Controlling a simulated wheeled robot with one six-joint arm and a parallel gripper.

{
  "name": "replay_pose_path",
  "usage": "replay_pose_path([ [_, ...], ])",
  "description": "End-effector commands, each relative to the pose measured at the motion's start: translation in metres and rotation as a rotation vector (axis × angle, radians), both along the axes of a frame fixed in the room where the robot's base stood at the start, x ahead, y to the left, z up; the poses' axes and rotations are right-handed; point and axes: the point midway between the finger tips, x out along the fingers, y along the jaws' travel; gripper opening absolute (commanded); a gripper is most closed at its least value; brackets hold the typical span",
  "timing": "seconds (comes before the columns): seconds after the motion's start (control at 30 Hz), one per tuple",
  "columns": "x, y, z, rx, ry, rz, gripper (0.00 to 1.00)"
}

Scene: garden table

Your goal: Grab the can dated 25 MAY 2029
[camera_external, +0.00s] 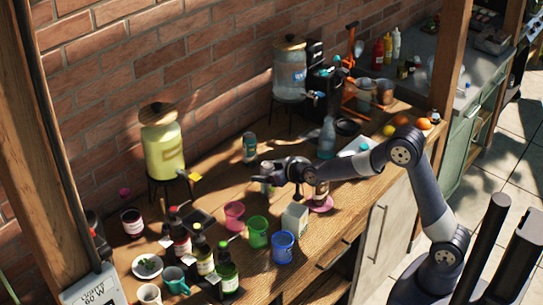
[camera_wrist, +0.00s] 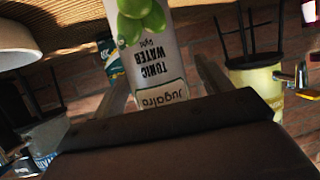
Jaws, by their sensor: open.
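A pale can (camera_wrist: 160,55) labelled "Tonic Water" with green fruit fills the middle of the wrist view, which shows the scene upside down. It stands between the two fingers of my gripper (camera_wrist: 163,82), which is open, with a finger on each side. I cannot tell whether they touch it. In the external view my gripper (camera_external: 270,177) is low over the middle of the table, around the pale can (camera_external: 266,168). A second can (camera_external: 250,147), dark with a coloured label, stands behind; it also shows in the wrist view (camera_wrist: 107,46). No date is readable on either can.
A yellow drink dispenser (camera_external: 163,150) stands at the back left, a clear one (camera_external: 289,72) at the back. Pink (camera_external: 234,215), green (camera_external: 258,232) and blue (camera_external: 283,247) cups and a white carton (camera_external: 295,219) stand in front. Several bottles crowd the left front.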

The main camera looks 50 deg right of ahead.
Motion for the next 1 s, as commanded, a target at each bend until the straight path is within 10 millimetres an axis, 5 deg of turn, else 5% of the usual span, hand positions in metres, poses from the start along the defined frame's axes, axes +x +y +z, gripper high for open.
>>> replay_pose_path([
  [0.43,0.0130,0.0017,-0.0054,0.000,0.000,0.000,0.72],
  [1.0,0.0128,0.0017,-0.0055,-0.001,0.000,0.000,0.26],
])
